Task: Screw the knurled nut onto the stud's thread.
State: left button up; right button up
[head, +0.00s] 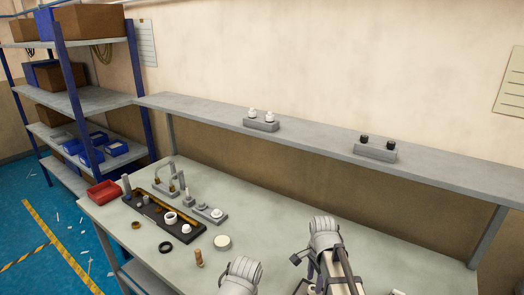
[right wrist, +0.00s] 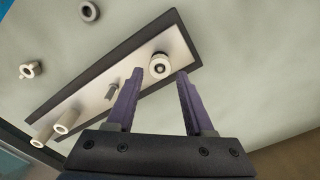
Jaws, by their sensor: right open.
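My right gripper (right wrist: 158,72) is open, its two purple fingers spread over a light plate with a dark border (right wrist: 95,85). A pale round piece with a dark ring around its centre (right wrist: 160,65) shows between the fingertips; I cannot tell whether it is the nut or whether the fingers touch it. A short grey upright pin, perhaps the stud (right wrist: 112,91), stands on the plate left of the fingers. In the head view my right gripper (head: 315,284) is at the bottom edge. My left gripper is not in view.
Two pale cylinders (right wrist: 55,126) are at the plate's lower left. A dark ring (right wrist: 89,11) lies above it. On the bench (head: 255,210) are a red bin (head: 103,192), a dark tray (head: 190,236) and several small parts. A raised shelf (head: 310,132) runs along the back.

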jog(key=n, duration=0.4)
jog(key=shift+n, duration=0.3)
jog(key=n, duration=0.4)
jog(key=n, duration=0.4)
jog(key=shift+n, duration=0.4)
jog(key=n, duration=0.4)
jog(key=shift+n, duration=0.3)
jog(key=shift+f, duration=0.15)
